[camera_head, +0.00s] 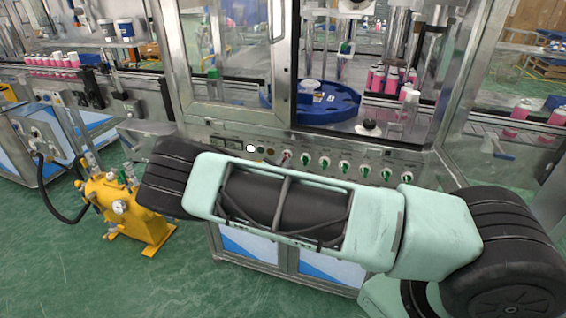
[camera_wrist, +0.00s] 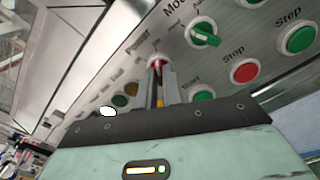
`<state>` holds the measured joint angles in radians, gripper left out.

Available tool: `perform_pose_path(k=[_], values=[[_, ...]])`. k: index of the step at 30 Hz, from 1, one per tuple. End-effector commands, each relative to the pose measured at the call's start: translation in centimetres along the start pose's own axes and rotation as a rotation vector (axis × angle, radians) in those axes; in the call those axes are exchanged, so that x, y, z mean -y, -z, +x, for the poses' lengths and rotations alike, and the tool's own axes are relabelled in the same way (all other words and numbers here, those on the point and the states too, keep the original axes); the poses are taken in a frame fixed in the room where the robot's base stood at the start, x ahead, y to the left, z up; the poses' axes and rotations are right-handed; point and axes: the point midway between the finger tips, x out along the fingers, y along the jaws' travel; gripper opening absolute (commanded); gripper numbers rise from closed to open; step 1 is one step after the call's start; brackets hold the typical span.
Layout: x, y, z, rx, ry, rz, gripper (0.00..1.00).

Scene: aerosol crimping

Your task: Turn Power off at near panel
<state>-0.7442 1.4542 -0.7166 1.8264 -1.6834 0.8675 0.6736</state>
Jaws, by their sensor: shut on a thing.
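The near panel (camera_head: 312,147) is a metal strip below the machine's window, with a row of knobs and buttons. In the wrist view its face (camera_wrist: 262,58) fills the upper right. The Power switch (camera_wrist: 157,61) is a red knob under the "Power" label, partly covered by my fingers. My gripper (camera_wrist: 160,75) is shut on this knob, its two narrow fingers on either side. The knob's exact angle cannot be told. In the head view a red switch (camera_head: 286,154) shows just above my arm, while my gripper is hidden there.
A green Mode knob (camera_wrist: 203,34), a red Stop button (camera_wrist: 244,70), a green Start button (camera_wrist: 203,97) and a green Step button (camera_wrist: 298,38) sit close by on the panel. A yellow machine (camera_head: 121,207) stands on the floor at left.

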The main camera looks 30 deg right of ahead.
Motion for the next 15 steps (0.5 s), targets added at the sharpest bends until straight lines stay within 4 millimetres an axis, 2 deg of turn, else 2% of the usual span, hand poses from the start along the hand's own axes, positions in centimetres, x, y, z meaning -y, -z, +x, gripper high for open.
perform_pose_path(k=[8, 15], values=[[0.02, -0.06, -0.04, 0.0, 0.001, -0.054, 0.0], [-0.01, -0.1, -0.07, -0.001, 0.001, -0.21, 0.0]])
